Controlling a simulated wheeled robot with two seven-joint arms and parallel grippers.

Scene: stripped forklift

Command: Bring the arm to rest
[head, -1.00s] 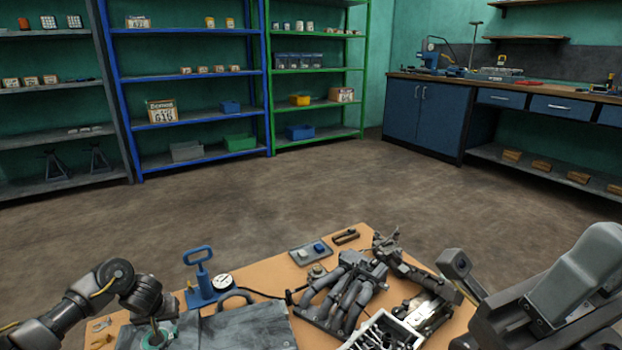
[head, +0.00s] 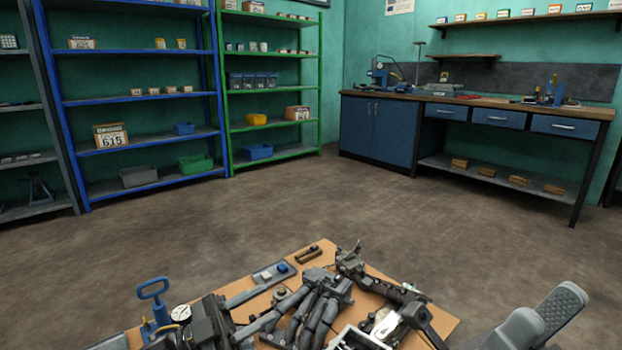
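My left gripper (head: 288,290) reaches in over the near table from the lower left. Its two dark fingers point right and stand apart, with nothing seen held between them. My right gripper (head: 543,312) shows at the lower right, close to the camera, with a ridged grey pad. It is cut off by the bottom edge, so I cannot tell its opening, and nothing is seen in it. Much of both arms is out of frame.
The tan table (head: 440,322) carries a blue hand pump (head: 153,290) with a gauge (head: 181,313), a small tray (head: 262,276) and grey mechanical parts (head: 318,307). Open floor (head: 300,205) lies beyond. Shelves (head: 140,97) and a blue workbench (head: 378,133) stand along the walls.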

